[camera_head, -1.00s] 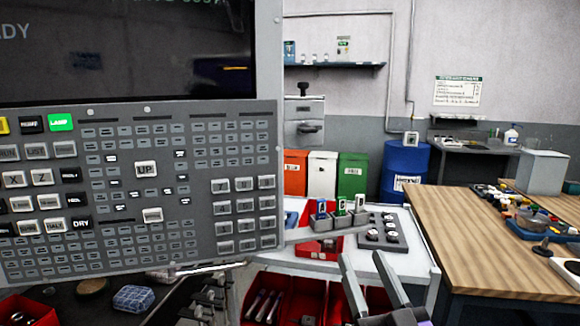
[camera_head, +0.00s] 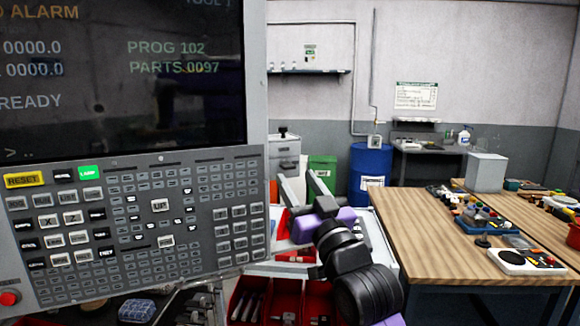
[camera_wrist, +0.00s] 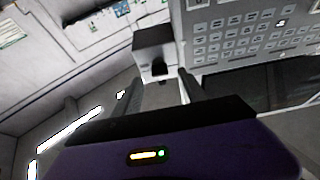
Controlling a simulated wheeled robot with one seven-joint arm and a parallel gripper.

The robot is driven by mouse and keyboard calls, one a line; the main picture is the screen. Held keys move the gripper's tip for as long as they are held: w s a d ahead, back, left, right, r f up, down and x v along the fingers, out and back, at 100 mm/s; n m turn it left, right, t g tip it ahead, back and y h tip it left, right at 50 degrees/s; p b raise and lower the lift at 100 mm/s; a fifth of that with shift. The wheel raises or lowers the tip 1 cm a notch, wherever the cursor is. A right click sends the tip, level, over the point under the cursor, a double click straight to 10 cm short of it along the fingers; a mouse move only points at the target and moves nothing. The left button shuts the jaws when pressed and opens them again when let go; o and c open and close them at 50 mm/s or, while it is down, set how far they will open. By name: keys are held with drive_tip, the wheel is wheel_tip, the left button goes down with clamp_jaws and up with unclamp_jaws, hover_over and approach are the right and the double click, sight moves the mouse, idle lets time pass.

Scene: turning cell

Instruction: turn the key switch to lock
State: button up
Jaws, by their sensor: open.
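The machine's control panel (camera_head: 184,258) fills the left of the head view, below a screen showing an alarm and "READY". I cannot make out a key switch on it. My gripper (camera_head: 295,174) is raised just right of the panel's edge, open and empty, fingers pointing up and away. In the wrist view my gripper (camera_wrist: 158,78) points toward a grey box with a dark recess (camera_wrist: 155,45), which looks apart from the fingers. The panel keys (camera_wrist: 245,40) show at upper right there.
A red push button (camera_head: 8,298) sits at the panel's lower left. Red bins (camera_head: 285,300) stand below my arm. A wooden bench (camera_head: 440,245) with loose parts is at right. A blue drum (camera_head: 370,165) and a green bin (camera_head: 322,168) stand behind.

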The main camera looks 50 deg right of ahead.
sight(291, 169)
drive_tip(key=shift+p+x, duration=0.55)
drive_tip(key=shift+x, duration=1.5)
clamp_jaws()
